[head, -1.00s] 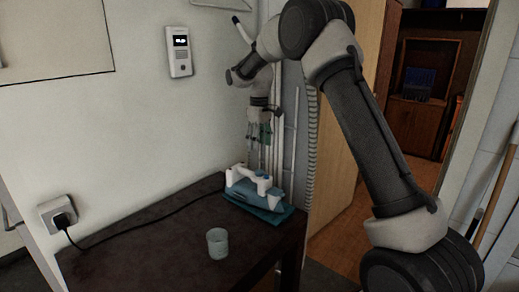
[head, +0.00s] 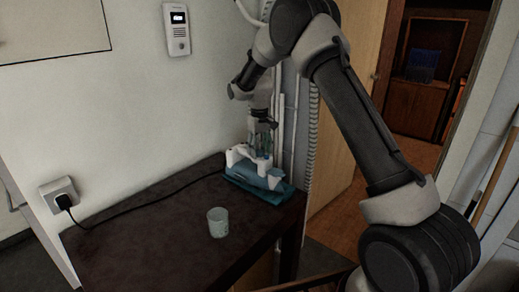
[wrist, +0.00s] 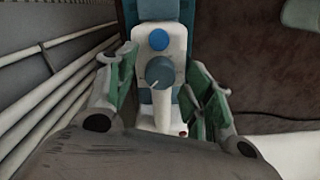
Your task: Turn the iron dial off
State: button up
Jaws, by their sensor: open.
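The white and blue iron (head: 268,180) rests on a teal pad (head: 279,197) at the back corner of the dark table. In the wrist view the iron's white body (wrist: 174,42) runs up the middle, with a round blue button (wrist: 158,39). Below it is the round grey-blue dial (wrist: 160,72) with a pale pointer line slanting to lower left. My gripper (head: 262,145) is directly over the iron, pointing down. In the wrist view my gripper (wrist: 158,70) is open, its green-padded fingers on either side of the dial. I cannot tell whether they touch it.
A pale cup (head: 218,223) stands nearer on the table (head: 165,215). The black cord (head: 135,216) runs along the wall side to a socket (head: 58,196). White pipes (wrist: 48,85) are close left of the gripper in the wrist view. The table middle is clear.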

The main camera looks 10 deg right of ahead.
aim_at(259, 150)
jog(key=c, duration=1)
jog(key=shift+n, duration=1.6)
jog(key=o, duration=1)
notch_tip(259, 150, up, 12)
